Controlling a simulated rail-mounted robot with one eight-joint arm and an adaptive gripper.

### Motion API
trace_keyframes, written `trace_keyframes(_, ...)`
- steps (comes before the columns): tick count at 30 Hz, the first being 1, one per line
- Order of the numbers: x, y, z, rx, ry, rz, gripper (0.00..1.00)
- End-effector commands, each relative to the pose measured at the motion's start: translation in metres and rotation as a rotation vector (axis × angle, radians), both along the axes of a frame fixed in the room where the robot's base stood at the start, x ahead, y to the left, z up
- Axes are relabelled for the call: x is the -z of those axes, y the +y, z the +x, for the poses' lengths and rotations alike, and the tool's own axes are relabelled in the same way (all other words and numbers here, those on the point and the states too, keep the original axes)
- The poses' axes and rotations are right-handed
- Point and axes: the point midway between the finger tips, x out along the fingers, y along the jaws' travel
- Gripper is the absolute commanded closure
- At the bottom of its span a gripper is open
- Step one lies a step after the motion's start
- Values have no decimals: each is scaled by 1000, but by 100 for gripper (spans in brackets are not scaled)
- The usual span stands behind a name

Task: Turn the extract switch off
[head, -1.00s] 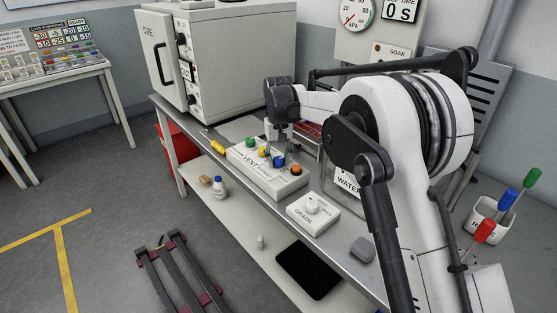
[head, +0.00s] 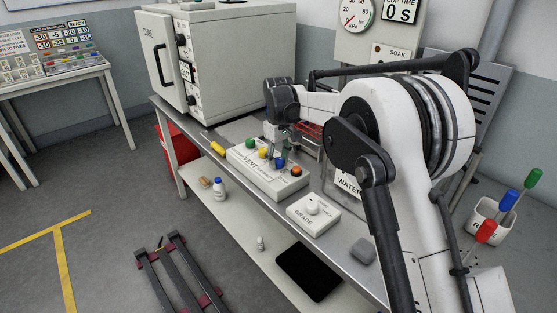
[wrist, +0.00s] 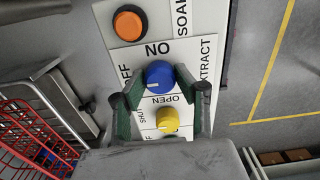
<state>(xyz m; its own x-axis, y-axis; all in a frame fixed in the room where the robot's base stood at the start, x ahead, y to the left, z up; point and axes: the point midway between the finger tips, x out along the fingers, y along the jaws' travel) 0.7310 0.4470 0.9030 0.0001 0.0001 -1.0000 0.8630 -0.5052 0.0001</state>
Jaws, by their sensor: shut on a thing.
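The extract switch is a round blue knob (wrist: 159,75) on the white control box (head: 258,178), next to the EXTRACT label in the wrist view. The pale mark on the knob points left in that view, towards the side with the partly hidden OFF lettering. The ON lettering appears inverted above the knob. My gripper (wrist: 157,82) has one green-padded finger on each side of the blue knob and is shut on it. In the head view, my gripper (head: 281,149) is over the box, and the blue knob (head: 280,162) shows just below it.
A yellow knob (wrist: 168,120) and an orange knob (wrist: 129,23) flank the blue one. A green knob (head: 250,143) is at the box's far end. The GRADE box (head: 313,213) stands nearer on the bench. A red wire basket (wrist: 32,140) is beside the control box.

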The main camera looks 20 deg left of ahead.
Motion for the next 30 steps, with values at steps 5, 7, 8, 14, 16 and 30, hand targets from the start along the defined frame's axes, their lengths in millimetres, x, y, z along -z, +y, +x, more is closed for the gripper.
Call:
trace_keyframes(5, 0, 0, 0, -1, 0, 0, 97)
trace_keyframes(7, 0, 0, 0, 0, 0, 0, 97)
trace_keyframes(8, 0, 0, 0, 0, 0, 0, 69)
trace_keyframes(14, 0, 0, 0, 0, 0, 0, 52)
trace_keyframes(16, 0, 0, 0, 0, 0, 0, 52)
trace_keyframes(30, -46, 0, 0, 1, 0, 0, 52)
